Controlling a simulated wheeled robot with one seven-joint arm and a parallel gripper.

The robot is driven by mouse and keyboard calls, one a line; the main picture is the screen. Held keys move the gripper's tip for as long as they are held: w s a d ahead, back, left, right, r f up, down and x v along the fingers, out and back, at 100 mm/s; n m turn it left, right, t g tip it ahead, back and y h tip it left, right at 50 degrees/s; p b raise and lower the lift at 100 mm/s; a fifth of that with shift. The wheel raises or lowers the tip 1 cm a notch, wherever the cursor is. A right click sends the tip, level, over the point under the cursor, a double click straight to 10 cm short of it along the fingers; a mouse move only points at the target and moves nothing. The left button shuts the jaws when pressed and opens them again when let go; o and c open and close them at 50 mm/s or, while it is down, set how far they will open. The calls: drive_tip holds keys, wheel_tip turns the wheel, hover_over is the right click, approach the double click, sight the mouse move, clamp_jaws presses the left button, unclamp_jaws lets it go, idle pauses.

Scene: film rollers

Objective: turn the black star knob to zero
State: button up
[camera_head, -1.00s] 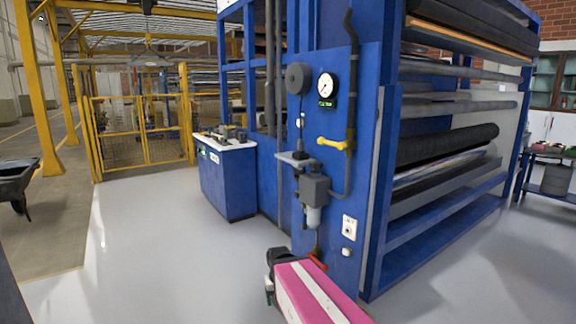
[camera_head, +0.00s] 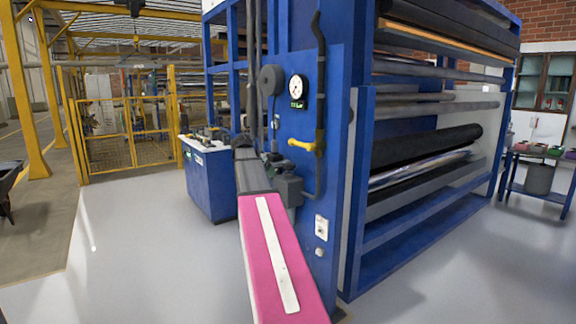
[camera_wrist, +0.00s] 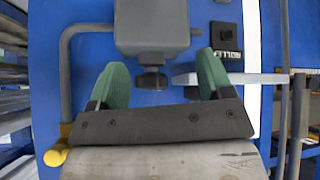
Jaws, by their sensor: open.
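The black star knob (camera_wrist: 152,80) sits on a short stem against the grey regulator box (camera_wrist: 155,28), which appears above it in the wrist view. My gripper (camera_wrist: 162,70) has its two green fingers spread, one on each side of the knob with a gap on both sides. Contact is not visible, and the knob's marking cannot be read. In the head view, the regulator box (camera_head: 288,190) is on the blue machine's end panel, just right of my forearm. My fingertips and the knob cannot be made out clearly there.
A yellow lever (camera_head: 303,145), a round gauge (camera_head: 298,87) and a dark pipe (camera_head: 320,90) are on the same panel.

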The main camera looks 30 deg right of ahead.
sight(288, 163)
drive_tip(key=d+r+m+h, duration=0.1)
drive_tip(key=d+r+m, duration=0.2)
drive_tip(key=d+r, duration=0.45)
drive_tip(key=x, duration=0.8)
drive_tip(key=shift+w+d+f, duration=0.1)
drive_tip(key=shift+w+f, duration=0.05)
drive_tip(key=shift+f, duration=0.15)
drive_tip(key=shift+c, duration=0.3)
drive_tip(key=shift+n, duration=0.3)
drive_tip(key=c, duration=0.6)
